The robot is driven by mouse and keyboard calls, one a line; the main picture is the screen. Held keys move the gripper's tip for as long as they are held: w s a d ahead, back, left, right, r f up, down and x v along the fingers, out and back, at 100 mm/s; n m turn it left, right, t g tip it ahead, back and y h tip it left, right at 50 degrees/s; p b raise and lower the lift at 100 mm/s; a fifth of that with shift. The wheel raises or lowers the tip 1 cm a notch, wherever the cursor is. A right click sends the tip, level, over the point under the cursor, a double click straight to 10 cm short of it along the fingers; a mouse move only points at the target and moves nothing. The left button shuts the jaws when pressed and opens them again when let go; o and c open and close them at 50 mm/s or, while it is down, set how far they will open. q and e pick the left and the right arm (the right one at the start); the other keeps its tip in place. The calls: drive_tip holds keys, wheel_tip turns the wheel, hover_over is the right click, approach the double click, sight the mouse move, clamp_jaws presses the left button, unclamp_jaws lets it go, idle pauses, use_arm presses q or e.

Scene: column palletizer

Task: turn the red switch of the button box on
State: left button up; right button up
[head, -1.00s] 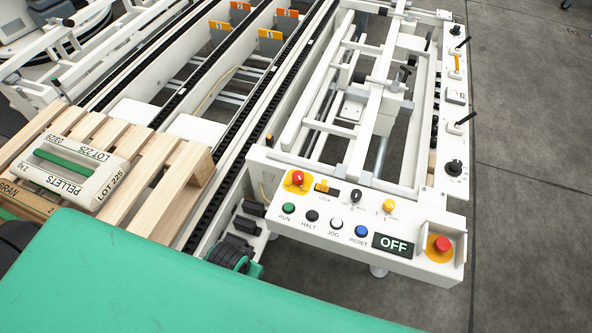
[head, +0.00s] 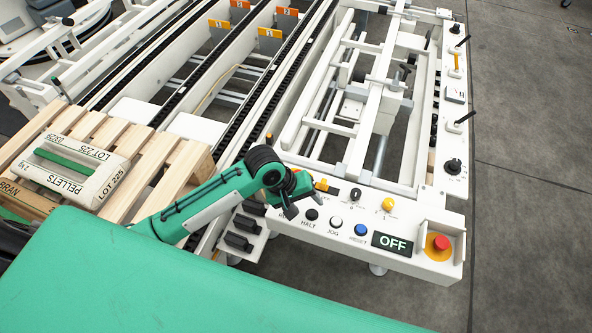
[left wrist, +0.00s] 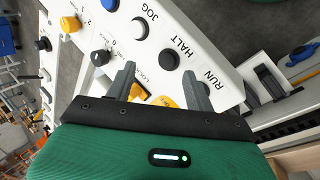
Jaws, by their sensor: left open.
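The button box (head: 345,225) is a white panel with a row of buttons and a display (head: 392,243) reading OFF. Its red switch on a yellow plate at the upper left is hidden behind my left gripper (head: 297,200) in the head view. In the left wrist view, my left gripper (left wrist: 160,72) is open over the panel, its fingers either side of a bit of yellow plate (left wrist: 165,101); no red shows there. I cannot tell whether the fingers touch anything. My right gripper is not in view.
Close by are a yellow lock switch (head: 321,184), a black knob (head: 355,195), the black HALT button (head: 312,214), and white JOG button (head: 335,222). A red mushroom button (head: 441,242) sits at the right end. A pallet (head: 165,165) with a pellet bag (head: 75,168) lies left.

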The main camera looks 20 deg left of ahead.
use_arm(q)
drive_tip(key=w+a+r+n+g, duration=0.2)
drive_tip(key=w+a+r+n, duration=0.7)
drive_tip(key=w+a+n, duration=0.25)
drive_tip(key=shift+n, duration=0.45)
drive_tip(key=x, duration=0.6)
drive_tip(key=p+x, duration=0.1)
drive_tip(key=x, duration=0.5)
drive_tip(key=shift+s+p, duration=0.25)
drive_tip(key=shift+p, duration=0.05)
drive_tip(key=shift+x, duration=0.8)
drive_tip(key=shift+c, duration=0.4)
